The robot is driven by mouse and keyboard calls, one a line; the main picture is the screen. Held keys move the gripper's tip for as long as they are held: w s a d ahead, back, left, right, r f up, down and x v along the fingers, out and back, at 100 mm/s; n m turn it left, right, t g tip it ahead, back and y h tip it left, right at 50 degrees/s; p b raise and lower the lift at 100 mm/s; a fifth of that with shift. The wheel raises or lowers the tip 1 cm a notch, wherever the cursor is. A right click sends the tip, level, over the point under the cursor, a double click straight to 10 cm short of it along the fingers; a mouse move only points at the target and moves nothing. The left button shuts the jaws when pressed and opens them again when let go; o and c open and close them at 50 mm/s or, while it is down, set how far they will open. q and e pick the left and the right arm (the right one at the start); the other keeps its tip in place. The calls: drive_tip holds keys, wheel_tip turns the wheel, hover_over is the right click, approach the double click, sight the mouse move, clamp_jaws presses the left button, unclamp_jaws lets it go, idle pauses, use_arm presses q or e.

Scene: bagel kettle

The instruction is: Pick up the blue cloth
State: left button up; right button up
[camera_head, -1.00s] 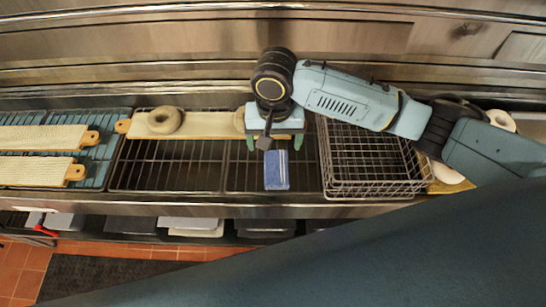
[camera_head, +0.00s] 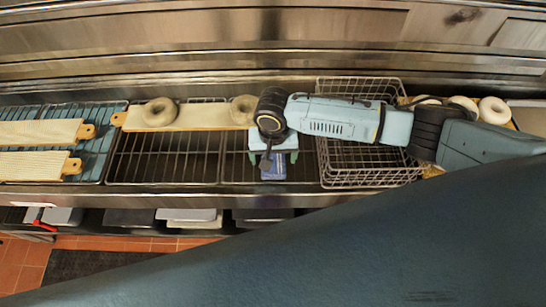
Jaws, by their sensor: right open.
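The blue cloth (camera_head: 273,173) lies on the wire rack at the front of the counter, left of the wire basket. My right gripper (camera_head: 273,158) is over the cloth, with its open fingers to either side of it. The gripper body hides the cloth's far part. I cannot tell whether the fingers touch it. My left gripper is not in view.
A wire basket (camera_head: 338,183) stands right beside the gripper. A wooden board (camera_head: 200,116) with two bagels (camera_head: 160,112) lies behind the racks. More boards (camera_head: 40,133) lie at left. Several bagels (camera_head: 493,110) sit at far right. The middle rack (camera_head: 165,160) is bare.

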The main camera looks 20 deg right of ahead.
sight(273, 158)
drive_tip(key=c, duration=1.1)
wheel_tip(273, 158, up, 10)
drive_tip(key=shift+r, duration=0.1)
drive_tip(key=o, duration=0.5)
drive_tip(key=c, duration=0.4)
